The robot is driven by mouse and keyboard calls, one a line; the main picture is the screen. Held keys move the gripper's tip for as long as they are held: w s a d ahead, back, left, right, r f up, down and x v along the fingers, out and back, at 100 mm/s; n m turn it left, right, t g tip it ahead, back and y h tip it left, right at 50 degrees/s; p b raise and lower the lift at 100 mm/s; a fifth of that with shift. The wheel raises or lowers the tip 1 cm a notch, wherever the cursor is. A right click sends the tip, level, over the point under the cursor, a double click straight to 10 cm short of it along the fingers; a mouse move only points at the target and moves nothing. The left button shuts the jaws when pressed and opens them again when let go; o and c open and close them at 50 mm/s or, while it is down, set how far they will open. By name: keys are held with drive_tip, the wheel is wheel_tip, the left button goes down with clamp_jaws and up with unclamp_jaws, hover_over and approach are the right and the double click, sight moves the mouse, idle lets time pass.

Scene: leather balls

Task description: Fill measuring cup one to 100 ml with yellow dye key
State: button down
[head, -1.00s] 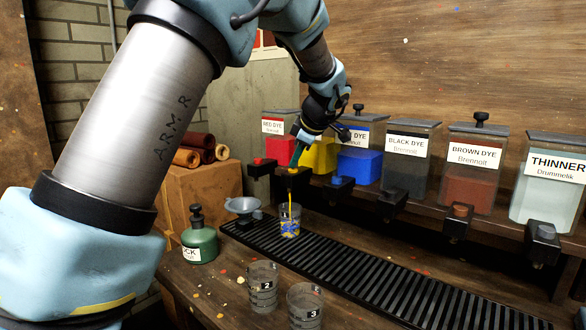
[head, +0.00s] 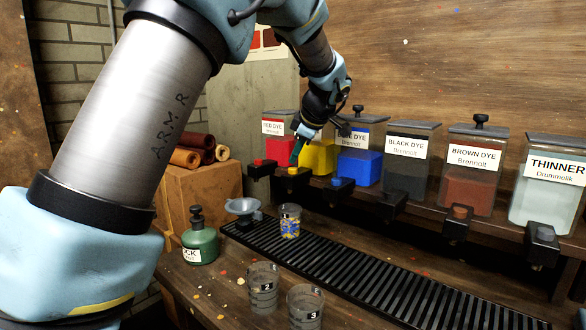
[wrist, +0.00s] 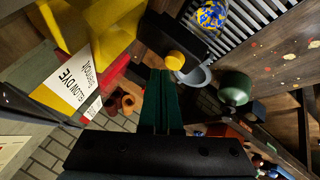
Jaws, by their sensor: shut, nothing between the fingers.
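The yellow dye tank (head: 318,157) stands on the shelf between the red and blue tanks, partly hidden by my arm. Its key, a yellow knob (head: 293,171) on a black tap, also shows in the wrist view (wrist: 175,60). My gripper (head: 296,151) is shut and empty, with its green fingers (wrist: 158,74) just above and beside the yellow key, seemingly apart from it. Measuring cup one (head: 290,222) stands upright on the black grate below that tap. It holds mottled yellow and blue contents (wrist: 211,14). No stream falls into it; its exact level is unreadable.
Cups 2 (head: 263,284) and 3 (head: 306,304) stand in front of the grate (head: 400,278). A green bottle (head: 199,240) and a grey funnel (head: 243,207) are left of cup one. Red (head: 264,163) and blue (head: 342,184) keys flank the yellow one closely.

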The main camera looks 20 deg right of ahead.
sight(295, 169)
drive_tip(key=shift+r, duration=0.2)
drive_tip(key=shift+r+p, duration=1.1)
drive_tip(key=shift+r, duration=1.3)
idle(0.6)
drive_tip(key=a+f+m+g, duration=0.2)
drive_tip(key=a+f, duration=0.3)
drive_tip(key=a, duration=0.5)
drive_tip(key=a+f+m+g, duration=0.1)
drive_tip(key=a+f+m, duration=0.25)
drive_tip(key=a, duration=0.55)
drive_tip(key=s+a+f+m+g, duration=0.1)
drive_tip(key=s+a+f+m, duration=0.1)
drive_tip(key=s+a, duration=0.4)
drive_tip(key=s+a+f+m+g, duration=0.1)
drive_tip(key=s+a+f+m, duration=0.1)
drive_tip(key=s+a+f, duration=0.2)
drive_tip(key=s+a+f+m+h, duration=0.1)
drive_tip(key=s+a+f+m, duration=0.1)
drive_tip(key=s+a+f, duration=0.2)
drive_tip(key=s+a, duration=0.3)
drive_tip(key=a, duration=0.2)
drive_tip(key=shift+s+g, duration=0.3)
drive_tip(key=shift+g, duration=0.1)
